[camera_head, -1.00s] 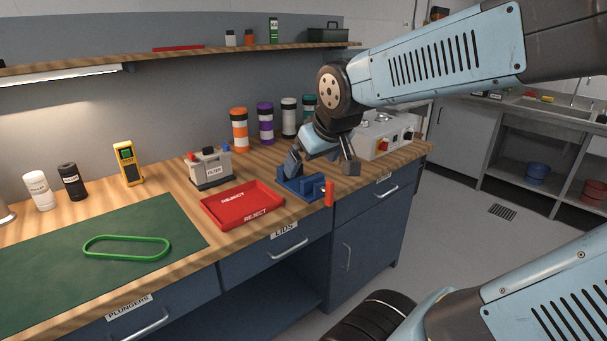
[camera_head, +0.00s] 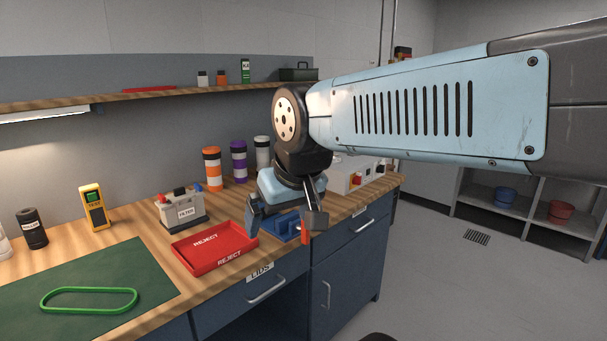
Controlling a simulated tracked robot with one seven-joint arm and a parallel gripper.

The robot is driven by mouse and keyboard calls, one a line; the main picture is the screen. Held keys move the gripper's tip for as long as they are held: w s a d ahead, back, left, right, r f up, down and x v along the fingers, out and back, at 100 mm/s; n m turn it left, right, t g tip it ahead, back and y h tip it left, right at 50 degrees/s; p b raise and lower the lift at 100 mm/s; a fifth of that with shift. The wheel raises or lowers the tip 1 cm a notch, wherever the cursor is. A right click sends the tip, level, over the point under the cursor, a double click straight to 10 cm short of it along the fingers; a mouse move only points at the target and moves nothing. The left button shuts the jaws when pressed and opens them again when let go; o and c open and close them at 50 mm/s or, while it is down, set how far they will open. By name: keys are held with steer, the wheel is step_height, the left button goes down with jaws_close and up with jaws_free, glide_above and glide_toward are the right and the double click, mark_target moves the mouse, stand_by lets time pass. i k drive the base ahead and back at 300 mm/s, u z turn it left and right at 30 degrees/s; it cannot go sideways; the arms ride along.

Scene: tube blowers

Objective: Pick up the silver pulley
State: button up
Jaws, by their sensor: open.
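I see no silver pulley in this view. My gripper (camera_head: 284,227) hangs at the front edge of the wooden workbench (camera_head: 140,238), its two dark fingers spread apart with nothing seen held between them. It is in front of a blue vise (camera_head: 285,221) with a red handle and hides part of it. I cannot tell whether the fingers touch the vise.
A red REJECT tray (camera_head: 208,250) lies left of my gripper. A green belt loop (camera_head: 88,311) lies on a green mat (camera_head: 125,263). A yellow tester (camera_head: 94,207) stands further left.

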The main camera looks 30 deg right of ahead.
mark_target(336, 159)
steer(key=z, duration=0.7)
steer(key=k, duration=0.85)
steer(key=z, duration=0.9)
steer(key=k, duration=0.5)
steer(key=z, duration=0.4)
steer(key=i, duration=0.9)
steer(key=u, duration=0.65)
steer(key=i, duration=1.2)
steer(key=u, duration=0.75)
steer(key=i, duration=0.8)
steer(key=u, duration=0.2)
steer(key=k, duration=0.25)
steer(key=u, duration=0.1)
